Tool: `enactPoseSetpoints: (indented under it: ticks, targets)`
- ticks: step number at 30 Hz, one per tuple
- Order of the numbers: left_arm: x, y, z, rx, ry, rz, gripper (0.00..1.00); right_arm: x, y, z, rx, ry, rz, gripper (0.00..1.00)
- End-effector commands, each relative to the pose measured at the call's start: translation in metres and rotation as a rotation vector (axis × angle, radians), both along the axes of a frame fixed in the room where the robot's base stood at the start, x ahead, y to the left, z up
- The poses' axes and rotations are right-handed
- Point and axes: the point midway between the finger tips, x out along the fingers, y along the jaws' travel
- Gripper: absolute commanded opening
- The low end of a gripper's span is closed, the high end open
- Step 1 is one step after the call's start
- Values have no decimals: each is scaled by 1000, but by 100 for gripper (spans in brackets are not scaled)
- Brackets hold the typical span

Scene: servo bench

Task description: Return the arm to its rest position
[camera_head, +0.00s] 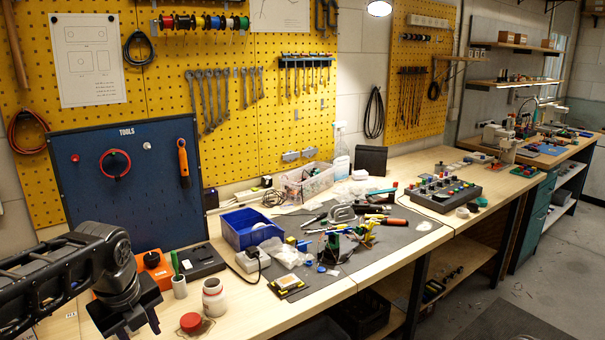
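My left arm comes in from the left edge in the head view. Its black gripper (130,326) hangs at the lower left, pointing down, over the near left part of the bench. Its two fingers stand apart with nothing seen between them, so it looks open and empty. The fingertips are close to the bottom of the picture. A white jar (213,297) and a red lid (190,322) are to the right of the gripper. My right arm and gripper are not in view.
Behind the gripper are an orange item (153,266), a small cup with a green item (179,287) and a blue tool board (130,180). A blue bin (247,236) and a grey mat (395,238) with tools and parts lie to the right. The bench's front strip is fairly clear.

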Motion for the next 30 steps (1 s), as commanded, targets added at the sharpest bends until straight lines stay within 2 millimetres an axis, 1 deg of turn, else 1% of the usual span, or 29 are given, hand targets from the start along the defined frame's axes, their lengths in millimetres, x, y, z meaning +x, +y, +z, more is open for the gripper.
enactPoseSetpoints:
  ticks: [1, 5, 8, 11, 12, 13, 14, 15, 17, 18, 20, 21, 23, 24, 27, 30]
  targets:
    - [4, -8, -16, -36, 5, 31, 39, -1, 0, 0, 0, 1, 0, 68]
    - [12, -33, -59, -145, 12, 151, 39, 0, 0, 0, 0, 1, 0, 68]
    - [16, -58, -100, -250, 32, 279, 39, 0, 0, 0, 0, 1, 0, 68]
    - [12, -95, -154, -381, 77, 467, 39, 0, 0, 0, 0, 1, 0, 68]
    - [6, -112, -180, -439, 107, 570, 39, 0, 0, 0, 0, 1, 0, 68]
    - [1, -127, -200, -484, 133, 654, 39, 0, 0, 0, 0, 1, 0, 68]
    - [-6, -141, -220, -525, 162, 747, 39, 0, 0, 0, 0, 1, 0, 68]
    - [-18, -159, -246, -575, 203, 879, 39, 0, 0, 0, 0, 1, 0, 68]
    - [-41, -185, -283, -634, 269, 1091, 39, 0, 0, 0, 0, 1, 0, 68]
    - [-59, -201, -306, -662, 313, 1240, 39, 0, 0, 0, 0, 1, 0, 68]
    - [-89, -221, -338, -686, 373, 1475, 39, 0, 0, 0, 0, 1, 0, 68]
    - [-111, -231, -357, -687, 406, 1628, 39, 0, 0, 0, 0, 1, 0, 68]
    - [-141, -241, -379, -676, 439, 1839, 39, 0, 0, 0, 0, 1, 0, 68]
    - [-160, -245, -390, -662, 451, 1964, 39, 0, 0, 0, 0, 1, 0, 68]
    - [-196, -248, -410, -626, 454, 2202, 39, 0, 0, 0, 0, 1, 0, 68]
    - [-214, -248, -418, -605, 442, 2338, 39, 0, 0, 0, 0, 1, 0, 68]
